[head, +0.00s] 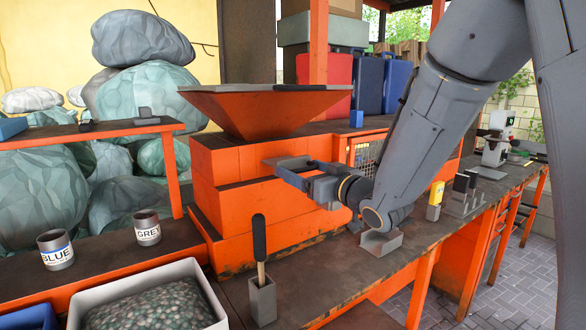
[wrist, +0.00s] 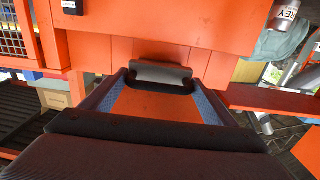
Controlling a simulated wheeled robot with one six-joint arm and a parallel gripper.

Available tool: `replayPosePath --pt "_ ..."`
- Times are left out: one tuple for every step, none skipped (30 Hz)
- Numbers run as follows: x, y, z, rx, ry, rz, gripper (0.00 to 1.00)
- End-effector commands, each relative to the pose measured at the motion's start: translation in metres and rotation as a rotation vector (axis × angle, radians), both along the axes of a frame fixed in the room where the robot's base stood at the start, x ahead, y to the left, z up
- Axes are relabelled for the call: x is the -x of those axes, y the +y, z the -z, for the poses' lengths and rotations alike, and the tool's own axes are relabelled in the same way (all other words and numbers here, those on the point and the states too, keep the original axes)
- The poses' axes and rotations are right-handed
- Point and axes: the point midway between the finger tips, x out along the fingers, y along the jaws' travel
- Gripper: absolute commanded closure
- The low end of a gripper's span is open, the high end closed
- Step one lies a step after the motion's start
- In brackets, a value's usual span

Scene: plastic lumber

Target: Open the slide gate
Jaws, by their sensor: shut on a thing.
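The slide gate (head: 285,162) shows as a grey plate sticking out of the orange machine, below the funnel-shaped hopper (head: 262,112). My gripper (head: 290,175) reaches it from the right, with its fingers at the plate. In the wrist view my gripper (wrist: 160,87) has one finger at each end of the gate's grey edge (wrist: 160,72) and is shut on it. The orange machine face lies just beyond. How far the gate is drawn out is hard to tell, and the inside of the hopper is hidden.
Cups marked BLUE (head: 55,250) and GREY (head: 147,229) stand left. A white bin (head: 212,296) of grey-green flakes and a black-handled tool (head: 260,247) in a grey holder are in front. A yellow item (head: 435,200) stands on the bench at right.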

Motion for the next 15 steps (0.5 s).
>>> replayPosePath --pt "-0.0007 -0.0029 -0.0007 -0.001 0.0 0.006 0.6" --pt "-0.0007 -0.0026 -0.0007 -0.001 -0.001 0.006 0.6" --pt "-0.0008 -0.0021 -0.0008 -0.001 -0.001 0.005 0.6" --pt "-0.0009 -0.0018 -0.0008 -0.001 -0.002 0.005 0.6" --pt "-0.0008 -0.0012 -0.0009 -0.001 -0.002 0.004 0.6" --pt "-0.0009 -0.001 -0.0009 -0.001 -0.002 0.004 0.6" --pt "-0.0009 -0.001 -0.0009 -0.001 -0.002 0.004 0.6" --pt "-0.0009 -0.001 -0.0009 -0.001 -0.002 0.005 0.18" --pt "-0.001 -0.0009 -0.0009 -0.002 -0.001 0.005 0.12" --pt "-0.0009 -0.0008 -0.0009 -0.001 -0.002 0.004 0.12" --pt "-0.0008 -0.0007 -0.0009 -0.001 -0.002 0.004 0.12" --pt "-0.0006 0.0002 -0.0008 -0.001 -0.002 0.002 0.12" --pt "-0.0005 0.0006 -0.0008 -0.001 -0.002 0.001 0.12" --pt "-0.0004 0.0009 -0.0008 -0.001 -0.002 0.001 0.12" --pt "-0.0002 0.0013 -0.0008 -0.001 -0.002 0.0 0.12"
